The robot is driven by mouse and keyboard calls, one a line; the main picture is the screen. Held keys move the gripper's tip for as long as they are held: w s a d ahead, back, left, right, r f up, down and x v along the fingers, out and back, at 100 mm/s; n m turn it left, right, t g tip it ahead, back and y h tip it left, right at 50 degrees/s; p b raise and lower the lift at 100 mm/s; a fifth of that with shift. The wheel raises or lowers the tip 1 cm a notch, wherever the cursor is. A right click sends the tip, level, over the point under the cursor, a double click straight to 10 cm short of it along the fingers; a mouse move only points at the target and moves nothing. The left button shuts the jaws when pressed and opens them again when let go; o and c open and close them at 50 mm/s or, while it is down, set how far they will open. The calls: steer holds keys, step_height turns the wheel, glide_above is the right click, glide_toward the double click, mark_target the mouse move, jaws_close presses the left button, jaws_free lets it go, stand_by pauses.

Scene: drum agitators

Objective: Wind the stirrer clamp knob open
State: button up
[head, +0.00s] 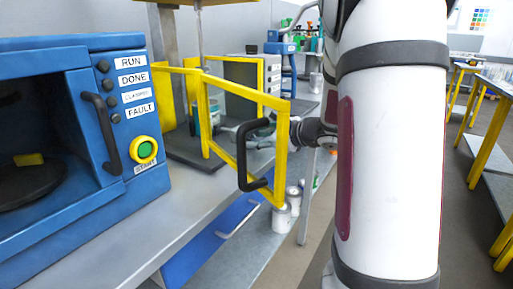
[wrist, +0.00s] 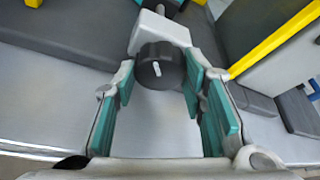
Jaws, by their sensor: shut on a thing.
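The stirrer clamp knob (wrist: 148,70) is a round, dark knob with a white mark on its face, in the upper middle of the wrist view. It sits on the end of a pale grey clamp block (wrist: 160,32). My gripper (wrist: 160,82) has its teal-padded fingers on the left and right sides of the knob and is shut on it. In the head view my white arm hides much of the middle right, and I cannot make out the knob there.
A yellow guard frame (head: 244,150) with a black handle (head: 242,160) stands beside my arm. A blue machine (head: 118,60) with labels and a green button (head: 145,149) is on the left. White canisters (head: 281,218) stand on a lower shelf. Open floor lies at right.

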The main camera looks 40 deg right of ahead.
steer(key=shift+n+b, duration=0.3)
steer(key=shift+b, duration=0.4)
steer(key=o, duration=1.2)
steer(key=shift+c, duration=0.2)
steer(key=v, duration=1.2)
steer(key=shift+a, duration=0.15)
steer(key=shift+f, duration=0.1)
